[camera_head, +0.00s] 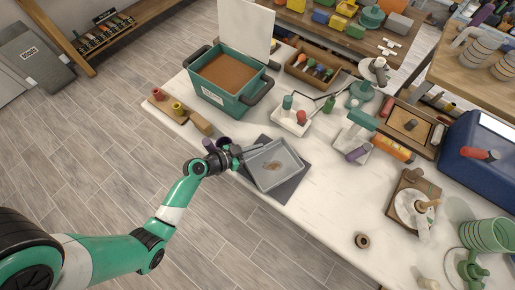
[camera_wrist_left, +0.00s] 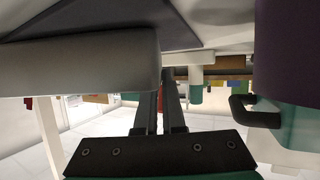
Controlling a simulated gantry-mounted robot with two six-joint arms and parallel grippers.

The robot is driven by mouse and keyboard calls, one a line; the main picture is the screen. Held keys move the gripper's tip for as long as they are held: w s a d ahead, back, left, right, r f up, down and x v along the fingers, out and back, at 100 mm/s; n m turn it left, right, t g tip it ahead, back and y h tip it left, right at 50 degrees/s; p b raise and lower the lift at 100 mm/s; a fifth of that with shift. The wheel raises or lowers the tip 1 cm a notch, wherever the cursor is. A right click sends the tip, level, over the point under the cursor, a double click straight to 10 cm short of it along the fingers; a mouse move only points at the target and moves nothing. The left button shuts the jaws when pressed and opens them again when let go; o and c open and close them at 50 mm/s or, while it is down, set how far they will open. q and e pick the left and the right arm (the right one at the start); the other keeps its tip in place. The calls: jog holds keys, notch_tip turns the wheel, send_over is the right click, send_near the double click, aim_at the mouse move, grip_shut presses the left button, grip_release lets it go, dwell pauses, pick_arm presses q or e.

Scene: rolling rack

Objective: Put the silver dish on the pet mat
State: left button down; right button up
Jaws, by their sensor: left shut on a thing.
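The silver dish (camera_head: 274,165) is a shallow grey rectangular tray with a brownish patch inside. It lies over the dark grey pet mat (camera_head: 291,188) near the table's front edge, and the mat shows around its sides. I cannot tell whether the dish touches the mat. My left gripper (camera_head: 238,154) is shut on the dish's left rim. In the left wrist view, the dish's pale side (camera_wrist_left: 80,62) fills the left beside the nearly closed fingers (camera_wrist_left: 164,98), and the dark mat (camera_wrist_left: 130,20) shows at the top. My right gripper is not in view.
A teal bin (camera_head: 228,85) stands behind left. A purple cup (camera_head: 223,143) is close beside my left gripper. The table front right of the mat is clear, near a small brown ring (camera_head: 362,241).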

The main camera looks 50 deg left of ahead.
pick_arm(q)
jog(key=shift+f, duration=0.1)
jog(key=c, duration=1)
grip_release()
jog(key=shift+s+a+r, duration=0.1)
jog(key=shift+s+r, duration=0.05)
jog(key=shift+r, duration=0.15)
jog(key=v, duration=0.5)
jog(key=shift+s+a+p, duration=0.1)
jog(key=shift+s+p, duration=0.2)
jog(key=shift+s, duration=0.1)
jog(key=s+r+p, duration=0.1)
jog(key=p, duration=0.1)
jog(key=s+r+p, duration=0.1)
jog(key=s+p, duration=0.1)
jog(key=p, duration=0.1)
jog(key=shift+s+a+r, duration=0.15)
jog(key=shift+a+r, duration=0.05)
jog(key=shift+r, duration=0.1)
jog(key=s+p, duration=0.2)
jog(key=p, duration=0.3)
jog(key=shift+a+f, duration=0.1)
